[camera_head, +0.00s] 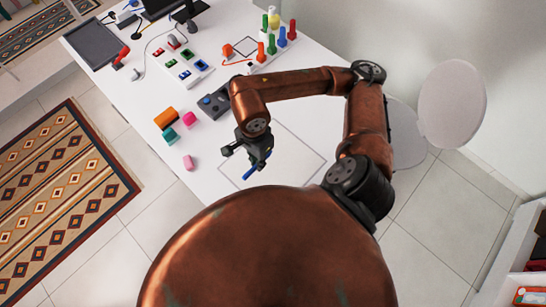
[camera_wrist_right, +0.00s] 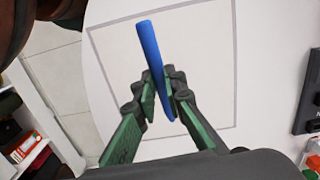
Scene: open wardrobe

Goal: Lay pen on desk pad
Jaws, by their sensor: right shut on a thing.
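A blue pen (camera_head: 256,168) is held in my right gripper (camera_head: 249,155) above the front of the white desk. In the right wrist view the pen (camera_wrist_right: 150,52) is a long blue stick between the green-lined fingers of my gripper (camera_wrist_right: 162,90), which are shut on it. Behind it lies a white square with a thin grey outline (camera_head: 305,142) on the desk; the pen appears above this square. A flat dark grey pad (camera_head: 96,44) lies at the far left end of the desk. I cannot tell which is the desk pad. My left gripper is not in view.
Colored pegs (camera_head: 271,45) and a switch panel (camera_head: 183,68) stand farther back. A round white seat (camera_head: 452,103) is right.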

